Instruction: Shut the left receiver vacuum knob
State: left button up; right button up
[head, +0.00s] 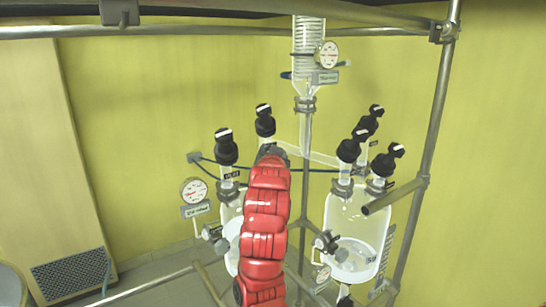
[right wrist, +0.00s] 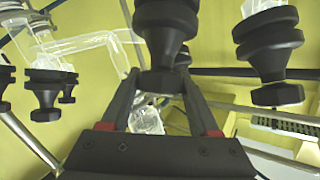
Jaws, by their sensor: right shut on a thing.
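The left receiver (head: 229,215) is a glass vessel, partly hidden by my red right arm. Two black knobs with white marks stand on its side, a front-left one (head: 226,147) and a rear one (head: 264,120). My right gripper (head: 271,154) is just below the rear knob, its fingers mostly hidden by the arm. In the right wrist view, which looks upside down, its two dark fingers (right wrist: 163,82) are shut on a black knob (right wrist: 167,25), seemingly the rear one. The other left knob (right wrist: 268,42) hangs beside it, apart. I cannot read the knob labels. My left gripper is out of view.
The right receiver (head: 358,215) carries several similar black knobs (head: 349,147). A glass column with a gauge (head: 329,55) stands at the back centre. Another gauge (head: 193,190) is left of the arm. Metal frame bars (head: 437,110) surround the glassware.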

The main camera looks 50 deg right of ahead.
jog(key=shift+f, duration=0.1)
jog(key=o, duration=1.4)
jog(key=shift+b+v, duration=3.45)
jog(key=shift+v, duration=5.25)
jog(key=shift+w, duration=0.15)
